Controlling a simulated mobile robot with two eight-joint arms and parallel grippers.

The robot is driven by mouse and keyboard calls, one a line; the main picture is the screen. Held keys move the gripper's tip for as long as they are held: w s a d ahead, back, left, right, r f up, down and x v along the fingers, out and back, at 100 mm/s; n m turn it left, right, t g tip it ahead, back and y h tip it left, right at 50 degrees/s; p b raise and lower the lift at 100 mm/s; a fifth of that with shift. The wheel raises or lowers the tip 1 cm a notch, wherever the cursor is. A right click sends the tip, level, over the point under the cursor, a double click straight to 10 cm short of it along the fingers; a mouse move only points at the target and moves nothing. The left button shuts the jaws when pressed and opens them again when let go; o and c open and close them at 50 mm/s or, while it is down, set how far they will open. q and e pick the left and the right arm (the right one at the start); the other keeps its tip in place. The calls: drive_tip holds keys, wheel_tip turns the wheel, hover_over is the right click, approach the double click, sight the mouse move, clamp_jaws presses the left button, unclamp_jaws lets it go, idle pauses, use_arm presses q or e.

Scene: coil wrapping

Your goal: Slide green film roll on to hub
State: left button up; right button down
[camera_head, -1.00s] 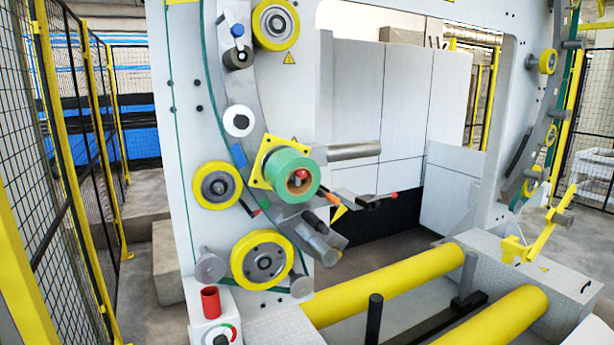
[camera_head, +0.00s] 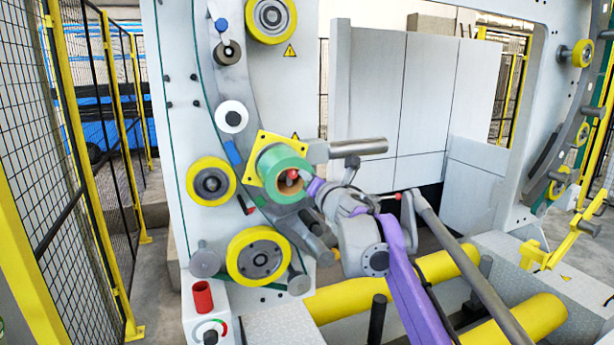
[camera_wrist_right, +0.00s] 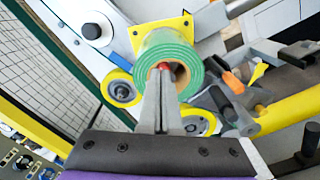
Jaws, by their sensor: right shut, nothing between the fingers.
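The green film roll (camera_head: 277,158), with a brown core, sits around the hub in front of a yellow square plate (camera_head: 257,146). The hub's red tip (camera_head: 292,175) shows inside the core. In the right wrist view the roll (camera_wrist_right: 149,45) faces the camera, with the red tip (camera_wrist_right: 165,65) in its core. My right gripper (camera_head: 306,182) is at the roll's front face, shut and empty. In the wrist view its fingertips (camera_wrist_right: 162,74) overlap the lower core opening; I cannot tell whether they touch the roll. My left gripper is not in view.
A metal bar (camera_head: 355,147) sticks out right of the roll. Yellow guide rollers (camera_head: 258,256) stand below and beside it. Large yellow rollers (camera_head: 345,299) lie below my right arm. A red cylinder (camera_head: 202,296) stands on the control box at lower left. A mesh fence is at left.

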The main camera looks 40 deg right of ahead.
sight(294, 165)
drive_tip(key=shift+p+x, duration=0.4)
drive_tip(key=shift+x, duration=2.55)
drive_tip(key=shift+p+x, duration=0.35)
drive_tip(key=shift+x, duration=0.8)
drive_tip(key=shift+s, duration=0.1)
